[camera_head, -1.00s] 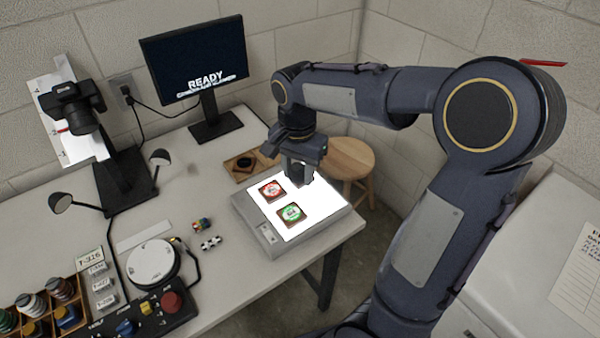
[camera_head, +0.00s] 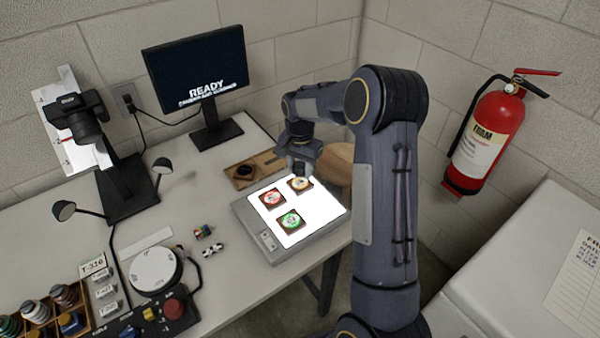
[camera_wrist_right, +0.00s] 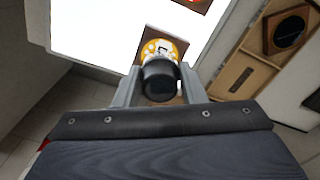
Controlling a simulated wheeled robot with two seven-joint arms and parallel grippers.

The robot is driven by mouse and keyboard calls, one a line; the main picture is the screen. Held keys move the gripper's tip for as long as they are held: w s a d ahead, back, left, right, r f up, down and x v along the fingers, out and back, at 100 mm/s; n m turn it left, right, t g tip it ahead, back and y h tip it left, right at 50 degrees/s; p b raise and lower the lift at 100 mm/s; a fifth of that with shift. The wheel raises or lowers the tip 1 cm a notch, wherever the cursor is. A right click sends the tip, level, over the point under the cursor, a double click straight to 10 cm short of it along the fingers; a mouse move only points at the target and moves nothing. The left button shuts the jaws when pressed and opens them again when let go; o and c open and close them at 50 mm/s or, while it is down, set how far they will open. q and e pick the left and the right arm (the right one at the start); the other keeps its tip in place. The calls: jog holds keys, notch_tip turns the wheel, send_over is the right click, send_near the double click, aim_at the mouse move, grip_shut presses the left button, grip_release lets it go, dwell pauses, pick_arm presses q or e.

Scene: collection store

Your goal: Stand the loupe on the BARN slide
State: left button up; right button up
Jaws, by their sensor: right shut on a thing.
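My right gripper (camera_head: 299,168) is over the back of the lit light panel (camera_head: 320,222). In the right wrist view its fingers (camera_wrist_right: 160,85) are shut on a dark cylinder, the loupe (camera_wrist_right: 160,80). The loupe is over a brown-framed slide with a yellow disc (camera_wrist_right: 160,46); I cannot tell whether they touch. In the head view this yellow slide (camera_head: 300,184) lies at the panel's back, beside a red slide (camera_head: 272,198), with a green slide (camera_head: 291,220) in front. The slide names are too small to read. My left gripper is not in view.
A wooden tray with a dark round recess (camera_head: 244,171) lies behind the panel. A monitor (camera_head: 198,65), a camera stand (camera_head: 125,185) and a control box (camera_head: 160,315) stand on the table. A stool (camera_head: 335,160) and a fire extinguisher (camera_head: 488,138) are at right.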

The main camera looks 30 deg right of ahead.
jog(key=shift+f, duration=1.15)
jog(key=shift+f, duration=0.25)
jog(key=o, duration=1)
jog(key=shift+r, duration=0.2)
